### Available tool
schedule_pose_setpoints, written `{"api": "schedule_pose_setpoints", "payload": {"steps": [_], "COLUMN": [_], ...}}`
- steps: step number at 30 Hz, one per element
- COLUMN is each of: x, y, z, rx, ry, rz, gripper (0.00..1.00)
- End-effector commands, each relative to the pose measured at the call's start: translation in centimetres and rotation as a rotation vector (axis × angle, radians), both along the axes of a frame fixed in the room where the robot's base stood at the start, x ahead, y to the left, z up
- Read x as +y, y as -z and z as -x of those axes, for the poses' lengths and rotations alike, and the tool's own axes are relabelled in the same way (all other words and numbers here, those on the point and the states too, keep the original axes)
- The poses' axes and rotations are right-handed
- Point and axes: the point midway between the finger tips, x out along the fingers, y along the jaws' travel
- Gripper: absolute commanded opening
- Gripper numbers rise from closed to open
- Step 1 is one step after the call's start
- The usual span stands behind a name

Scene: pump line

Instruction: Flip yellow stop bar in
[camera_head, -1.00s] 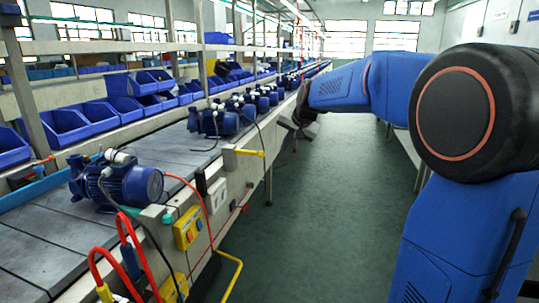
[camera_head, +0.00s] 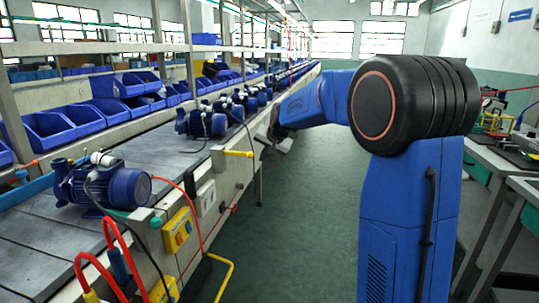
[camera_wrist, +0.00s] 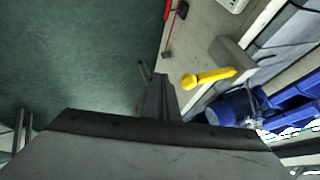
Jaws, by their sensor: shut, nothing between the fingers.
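The yellow stop bar (camera_head: 238,153) sticks out from a grey block on the aisle side of the pump line, pointing away from the belt toward the aisle. In the wrist view the yellow bar (camera_wrist: 208,77) lies right of my gripper (camera_wrist: 155,80), with a rounded knob at its free end. My gripper (camera_head: 274,138) is small in the head view, just beyond and to the right of the bar. Its fingers are shut and empty. A gap shows between fingers and bar in the wrist view; exact depth is hard to tell.
Blue pumps (camera_head: 104,188) stand along the grey line. A yellow switch box (camera_head: 178,231), red hoses and a yellow pipe (camera_head: 222,277) project along its aisle side. Workbenches (camera_head: 510,165) stand at the right. The green aisle floor between is clear.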

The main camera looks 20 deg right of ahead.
Motion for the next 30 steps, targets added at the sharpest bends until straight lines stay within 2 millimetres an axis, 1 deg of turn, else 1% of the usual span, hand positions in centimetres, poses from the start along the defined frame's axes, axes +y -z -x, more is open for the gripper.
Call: {"api": "schedule_pose_setpoints", "payload": {"steps": [1, 6, 20, 22, 26, 30], "x": [0.6, 1.5, 1.9, 2.3, 4.1, 7.1], "y": [-0.1, -0.5, -0.6, -0.5, -0.5, -0.5], "z": [-0.5, -1.4, -1.8, -2.0, -3.2, -5.1], "rx": [0.0, 0.001, 0.0, 0.001, 0.002, 0.001], "ry": [-0.003, -0.001, 0.0, -0.002, -0.004, -0.006], "rz": [0.001, 0.0, 0.0, 0.001, 0.0, 0.001], "gripper": [0.0, 0.0, 0.0, 0.0, 0.0, 0.0]}}
